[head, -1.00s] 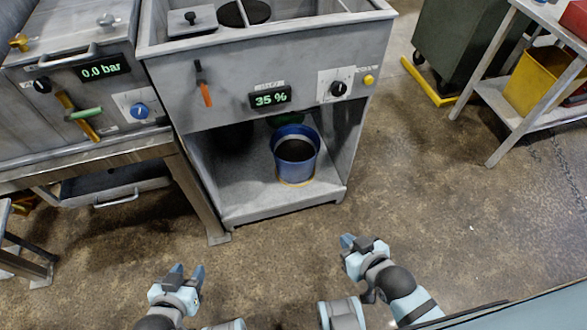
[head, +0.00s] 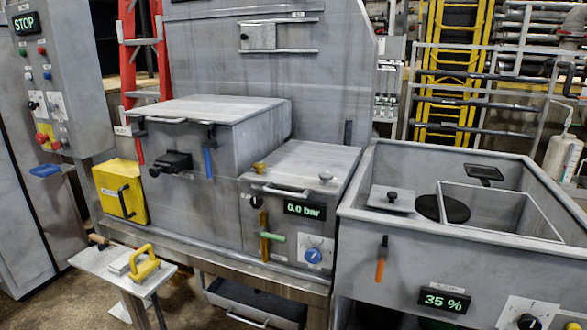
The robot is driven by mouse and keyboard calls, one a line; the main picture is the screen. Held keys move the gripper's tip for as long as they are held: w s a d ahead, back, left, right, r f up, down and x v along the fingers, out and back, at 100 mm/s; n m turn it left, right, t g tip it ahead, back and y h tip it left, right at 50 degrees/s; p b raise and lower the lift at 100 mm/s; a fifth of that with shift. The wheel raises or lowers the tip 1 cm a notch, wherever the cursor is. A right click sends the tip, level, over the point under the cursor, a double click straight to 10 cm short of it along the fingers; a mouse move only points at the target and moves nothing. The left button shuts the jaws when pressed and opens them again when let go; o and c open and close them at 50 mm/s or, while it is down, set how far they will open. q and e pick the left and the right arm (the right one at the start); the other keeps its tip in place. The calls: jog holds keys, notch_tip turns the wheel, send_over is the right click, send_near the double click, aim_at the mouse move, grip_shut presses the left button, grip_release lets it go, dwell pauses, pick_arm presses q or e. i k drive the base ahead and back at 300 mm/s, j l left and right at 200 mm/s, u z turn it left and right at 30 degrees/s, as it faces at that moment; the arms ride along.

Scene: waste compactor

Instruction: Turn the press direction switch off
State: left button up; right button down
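A grey control panel (head: 66,75) stands at the far left of the head view, with a green STOP display (head: 25,23) at its top. It carries several small coloured buttons or lamps, a dark knob (head: 33,105), a switch on a white plate (head: 57,105) and a red button on yellow (head: 42,138). The labels are too small to read, so I cannot tell which one is the press direction switch or how it is set. Neither of my grippers is in the head view now.
A yellow box (head: 121,190) and a small side table (head: 95,262) with a yellow-handled tool (head: 144,262) stand near the panel. A grey lidded chamber (head: 208,125) and a 0.0 bar unit (head: 304,210) are central. An open-topped 35 % unit (head: 405,265) is at right.

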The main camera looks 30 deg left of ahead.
aim_at(32, 105)
jog(key=u, duration=2.05)
